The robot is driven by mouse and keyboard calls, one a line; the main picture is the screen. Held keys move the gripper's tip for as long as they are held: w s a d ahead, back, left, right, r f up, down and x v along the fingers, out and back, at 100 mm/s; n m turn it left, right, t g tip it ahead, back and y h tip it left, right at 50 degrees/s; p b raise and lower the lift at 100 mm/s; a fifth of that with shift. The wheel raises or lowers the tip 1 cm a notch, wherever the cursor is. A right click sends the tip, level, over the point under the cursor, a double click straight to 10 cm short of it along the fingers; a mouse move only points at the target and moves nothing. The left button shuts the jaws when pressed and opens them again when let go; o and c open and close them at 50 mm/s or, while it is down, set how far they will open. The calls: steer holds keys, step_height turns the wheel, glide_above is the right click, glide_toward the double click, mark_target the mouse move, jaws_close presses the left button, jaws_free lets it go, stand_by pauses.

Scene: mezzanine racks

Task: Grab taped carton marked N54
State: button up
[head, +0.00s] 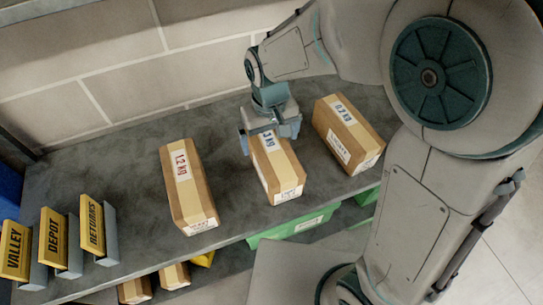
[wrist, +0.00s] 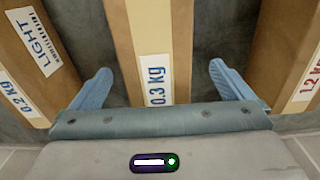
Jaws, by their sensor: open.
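Three brown taped cartons stand in a row on the grey shelf. The middle carton (head: 279,172) has a white label reading 0.3 kg, clear in the wrist view (wrist: 150,28). The left carton (head: 188,203) reads 1.2 kg, and the right carton (head: 346,133) reads 0.2 kg, with LIGHT on another label. I cannot read N54 on any of them; the small front labels are too blurred. My gripper (head: 271,138) is open over the back end of the middle carton. In the wrist view its two fingers (wrist: 160,72) are on either side of that carton, with gaps showing.
The side cartons leave narrow gaps beside my fingers. Yellow signs reading VALLEY (head: 15,250), DEPOT (head: 54,237) and RETURNS (head: 92,225) stand at the shelf's left front. A block wall (head: 120,60) is behind. Green bins (head: 295,228) and more cartons (head: 135,290) are below.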

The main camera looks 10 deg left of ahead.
mark_target(272, 147)
steer(key=shift+w+d+f, duration=0.1)
steer(key=shift+f, duration=1.7)
steer(key=shift+w+d+f, duration=0.1)
steer(key=shift+f, duration=1.65)
steer(key=shift+c, duration=0.3)
steer(key=c, duration=1.1)
